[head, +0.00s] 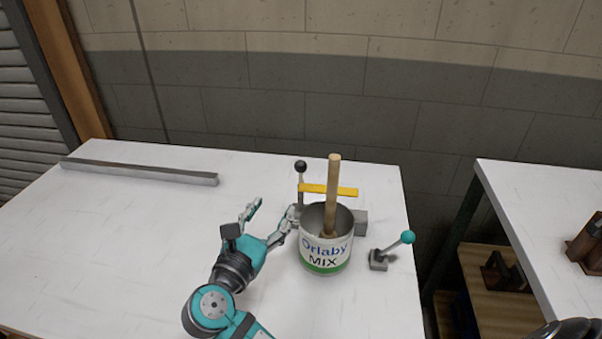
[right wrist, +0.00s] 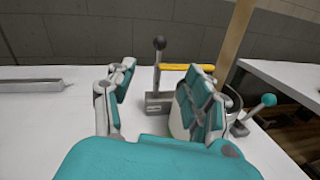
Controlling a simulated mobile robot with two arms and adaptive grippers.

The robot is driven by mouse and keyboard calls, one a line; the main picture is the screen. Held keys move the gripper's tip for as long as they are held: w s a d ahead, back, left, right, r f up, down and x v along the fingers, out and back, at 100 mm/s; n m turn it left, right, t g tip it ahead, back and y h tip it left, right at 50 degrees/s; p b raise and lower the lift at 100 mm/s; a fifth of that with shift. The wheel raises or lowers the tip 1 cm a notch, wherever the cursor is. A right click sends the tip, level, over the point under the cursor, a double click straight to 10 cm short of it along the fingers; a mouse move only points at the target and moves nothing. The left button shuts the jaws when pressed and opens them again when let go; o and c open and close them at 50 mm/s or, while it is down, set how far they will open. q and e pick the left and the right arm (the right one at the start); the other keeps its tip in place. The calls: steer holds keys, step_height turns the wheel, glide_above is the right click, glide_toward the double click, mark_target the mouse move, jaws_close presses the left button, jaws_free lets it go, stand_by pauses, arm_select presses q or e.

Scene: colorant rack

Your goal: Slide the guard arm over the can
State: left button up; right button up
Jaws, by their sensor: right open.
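The can (head: 326,256), white and green with "Orlaby MIX" on it, stands upright on the white table with a wooden stick (head: 333,180) rising out of it. The guard arm (head: 346,192) is a yellow bar at the back of the can, level and above its rim. A post with a black knob (head: 300,167) stands at the bar's left end; it shows between my fingers in the right wrist view (right wrist: 159,44). My right gripper (head: 272,212) is open and empty, left of the can, its right finger close to the can's left side. My left gripper is out of view.
A lever with a teal knob (head: 407,237) stands right of the can. A long grey bar (head: 140,172) lies at the table's back left. The table's left part is clear. Another white table (head: 540,215) stands to the right across a gap.

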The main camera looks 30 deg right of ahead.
mark_target(299, 170)
steer(key=p+x, duration=0.1)
steer(key=x, duration=1.5)
steer(key=shift+s, duration=0.1)
steer(key=shift+w+d, duration=0.4)
steer(key=shift+d, duration=0.05)
